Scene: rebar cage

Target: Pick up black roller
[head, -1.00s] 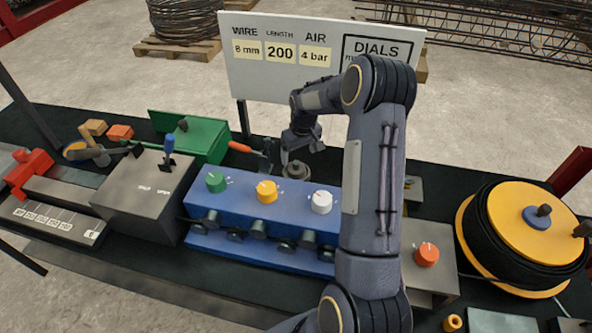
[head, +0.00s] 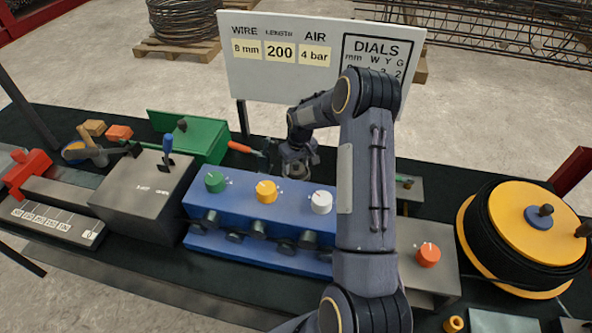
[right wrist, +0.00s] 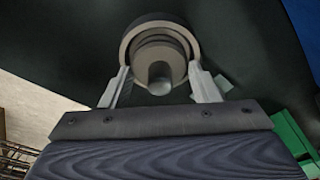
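The black roller (right wrist: 160,32) shows in the right wrist view as a dark grey, stepped round piece with a lighter stub at its centre. It stands on the dark bench top. My right gripper (right wrist: 158,78) is open, with one pale finger at each side of the roller's near edge. I cannot tell whether the fingers touch it. In the head view my right gripper (head: 298,168) is low behind the blue block and mostly hides the roller. My left gripper is not in view.
The blue block (head: 250,205) with green, yellow and white knobs stands just in front of the gripper. A green box (head: 205,142) and an orange-handled tool (head: 245,149) lie to the left. A black cable reel (head: 515,235) stands at the right. A sign board (head: 290,80) rises behind.

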